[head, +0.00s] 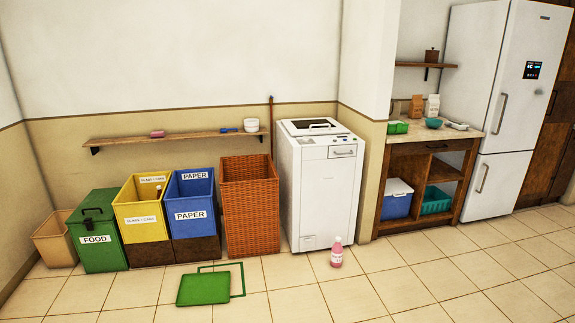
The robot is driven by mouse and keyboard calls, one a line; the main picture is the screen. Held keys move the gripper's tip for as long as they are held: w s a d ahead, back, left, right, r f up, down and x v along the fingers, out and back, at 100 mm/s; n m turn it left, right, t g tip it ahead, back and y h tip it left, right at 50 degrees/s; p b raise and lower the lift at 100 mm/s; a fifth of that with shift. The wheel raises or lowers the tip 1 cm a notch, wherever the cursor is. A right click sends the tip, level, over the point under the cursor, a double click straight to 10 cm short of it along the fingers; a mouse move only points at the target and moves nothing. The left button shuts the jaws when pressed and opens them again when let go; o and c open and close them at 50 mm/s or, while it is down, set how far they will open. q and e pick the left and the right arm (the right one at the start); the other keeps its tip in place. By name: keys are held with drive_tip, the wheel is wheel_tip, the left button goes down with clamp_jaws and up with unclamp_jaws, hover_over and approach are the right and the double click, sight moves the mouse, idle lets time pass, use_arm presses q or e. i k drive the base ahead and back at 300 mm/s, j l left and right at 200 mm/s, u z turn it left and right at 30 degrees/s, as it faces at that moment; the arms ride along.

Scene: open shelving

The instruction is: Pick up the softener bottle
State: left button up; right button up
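The softener bottle (336,253) is a small pink bottle with a whitish cap and a pale label. It stands upright on the tiled floor, just in front of the lower right corner of the white washing machine (325,195). Nothing covers it. Neither of my grippers shows in the head view, so nothing is seen holding or touching the bottle.
A green lid or panel (204,288) with a frame lies on the floor left of the bottle. Bins for food (98,240), glass (142,222) and paper (192,217), plus a wicker basket (250,207), line the wall. The floor right of the bottle is clear.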

sight(337, 250)
drive_tip(key=i, duration=2.25)
drive_tip(key=i+z, duration=0.1)
drive_tip(key=i, duration=0.35)
drive_tip(key=i+j+z, duration=0.15)
drive_tip(key=i, duration=0.35)
drive_tip(key=i+j+z, duration=0.1)
drive_tip(key=i, duration=0.35)
drive_tip(key=i+j+z, duration=0.1)
drive_tip(key=i, duration=0.35)
